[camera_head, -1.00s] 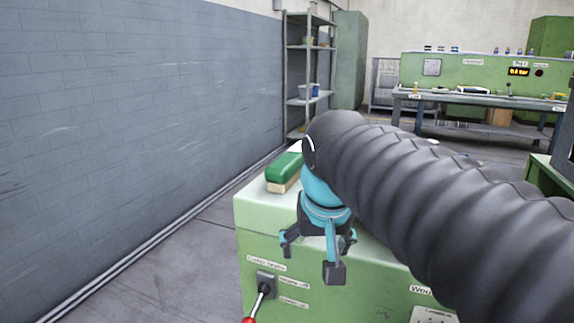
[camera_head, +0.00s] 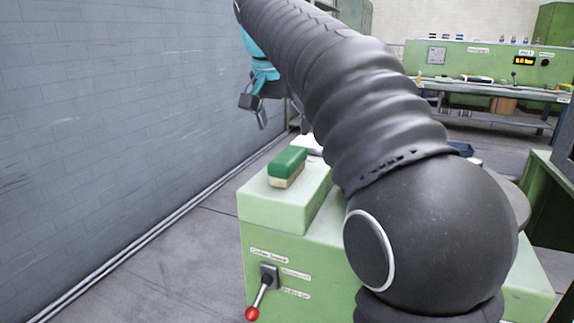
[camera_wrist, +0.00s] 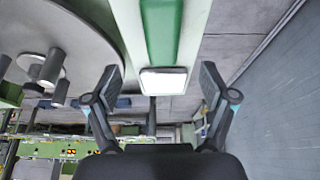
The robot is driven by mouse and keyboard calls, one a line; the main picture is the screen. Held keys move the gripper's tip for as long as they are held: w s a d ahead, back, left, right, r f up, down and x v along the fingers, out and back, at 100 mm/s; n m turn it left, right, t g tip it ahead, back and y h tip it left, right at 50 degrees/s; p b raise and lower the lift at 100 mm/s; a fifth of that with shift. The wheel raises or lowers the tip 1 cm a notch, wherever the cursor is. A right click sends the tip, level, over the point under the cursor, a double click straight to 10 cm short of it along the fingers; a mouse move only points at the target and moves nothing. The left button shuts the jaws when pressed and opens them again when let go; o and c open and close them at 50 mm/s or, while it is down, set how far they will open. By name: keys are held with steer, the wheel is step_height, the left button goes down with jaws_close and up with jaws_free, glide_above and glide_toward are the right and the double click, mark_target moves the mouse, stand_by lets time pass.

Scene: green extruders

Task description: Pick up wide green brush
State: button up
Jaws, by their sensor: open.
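The wide green brush (camera_head: 287,165), a green block on a cream base, lies on the pale green cabinet top (camera_head: 268,207) in the head view. My gripper (camera_head: 256,107) is above and to the left of the brush in that view, apart from it. It is partly hidden behind my arm. In the wrist view my gripper (camera_wrist: 160,82) has its fingers spread, with nothing held between them. A dark green strip (camera_wrist: 161,28) between pale bands shows at the top there, with a white block at its end. I cannot tell surely whether it is the brush.
A red-knobbed lever (camera_head: 262,291) sticks out of the cabinet front. A grey wall (camera_head: 110,130) runs along the left, with free floor beside it. A workbench (camera_head: 495,90) with a green panel stands at the back right. My arm hides much of the middle.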

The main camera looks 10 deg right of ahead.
mark_target(289, 154)
steer(key=b+x, duration=0.1)
steer(key=x, duration=1)
steer(key=shift+w+f+b, duration=0.25)
steer(key=shift+b, duration=0.05)
steer(key=shift+f, duration=0.2)
stand_by(0.3)
steer(key=c, duration=1.3)
